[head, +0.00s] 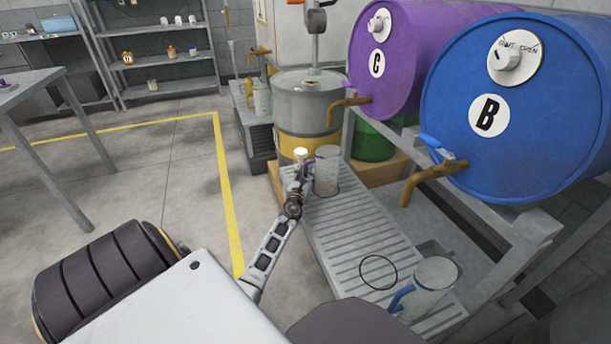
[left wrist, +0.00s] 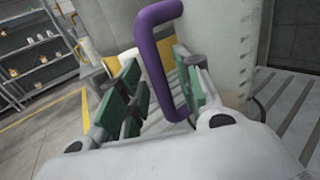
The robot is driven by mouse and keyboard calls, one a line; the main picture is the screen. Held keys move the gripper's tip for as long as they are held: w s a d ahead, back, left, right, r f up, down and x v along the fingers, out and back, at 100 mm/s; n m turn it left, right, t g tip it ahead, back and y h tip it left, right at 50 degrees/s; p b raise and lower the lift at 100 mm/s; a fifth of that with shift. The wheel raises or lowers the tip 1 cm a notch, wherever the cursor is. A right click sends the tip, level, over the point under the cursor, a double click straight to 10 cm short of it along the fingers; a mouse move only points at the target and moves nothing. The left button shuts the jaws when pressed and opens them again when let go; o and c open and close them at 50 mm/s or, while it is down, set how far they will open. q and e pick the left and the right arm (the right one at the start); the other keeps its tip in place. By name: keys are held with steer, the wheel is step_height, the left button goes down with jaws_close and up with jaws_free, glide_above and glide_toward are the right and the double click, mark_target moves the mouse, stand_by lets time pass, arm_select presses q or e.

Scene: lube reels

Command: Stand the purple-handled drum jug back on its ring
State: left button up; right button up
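The grey purple-handled jug (head: 327,172) stands upright at the far end of the slatted drip tray, below the purple drum. A thin dark ring (head: 334,195) shows at its base. I cannot tell whether the jug is centred on it. My left gripper (head: 301,176) is at the jug's left side, by the handle. In the left wrist view the purple handle (left wrist: 158,62) runs between the green-padded fingers (left wrist: 160,100). A gap shows between the left finger and the handle, so the gripper looks open. The jug's wall (left wrist: 222,50) is just beyond. My right gripper is out of view.
A blue-handled jug (head: 432,284) stands on the near end of the tray (head: 350,237), beside an empty ring (head: 378,272). The purple drum (head: 412,50) and blue drum (head: 520,110) lie on a rack with brown taps over the tray. Open floor lies left.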

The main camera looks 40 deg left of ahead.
arm_select(q)
steer(key=shift+r, duration=0.15)
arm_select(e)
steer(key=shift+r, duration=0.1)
arm_select(q)
steer(key=shift+p+v, duration=0.75)
steer(key=shift+v, duration=2.05)
steer(key=v, duration=0.6)
steer(key=shift+s+d+p, duration=0.15)
steer(key=shift+p, duration=0.3)
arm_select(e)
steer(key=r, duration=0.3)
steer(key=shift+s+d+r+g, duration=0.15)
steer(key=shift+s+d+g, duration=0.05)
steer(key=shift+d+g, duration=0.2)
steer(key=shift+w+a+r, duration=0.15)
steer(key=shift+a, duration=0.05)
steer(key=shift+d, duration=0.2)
